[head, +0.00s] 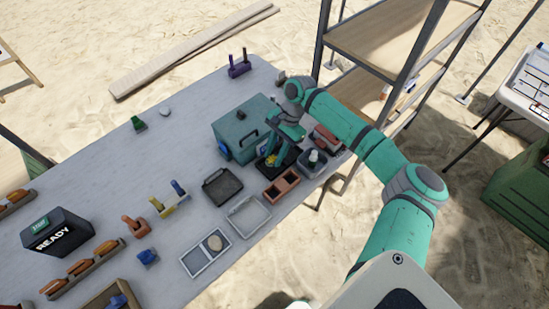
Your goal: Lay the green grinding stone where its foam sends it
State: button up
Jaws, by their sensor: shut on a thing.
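My gripper (273,158) is over a black tray or foam piece (262,168) at the right side of the grey table (110,180), in front of the teal case. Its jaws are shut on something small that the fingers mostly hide. A bit of yellow (270,160) shows at the fingertips, but I cannot tell whether it is the held thing or lies beneath it. I cannot make out a green grinding stone for certain. A small green piece (138,123) stands on the far left part of the table.
A teal case (241,133) stands behind my gripper. Nearby are a black tray (222,187), a brown two-part tray (281,187), a grey bin (311,166) and an empty light tray (248,216). A two-part tray (195,263) holds a round tan stone (215,243). A dark READY box (58,238) is left.

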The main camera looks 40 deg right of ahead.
aim_at(274, 159)
jog(key=shift+w+d+f, duration=0.15)
jog(key=shift+w+f, duration=0.15)
jog(key=shift+f, duration=1.6)
jog(key=shift+f, duration=0.15)
jog(key=o, duration=0.9)
jog(key=v, duration=1.2)
jog(key=shift+s+d, duration=0.1)
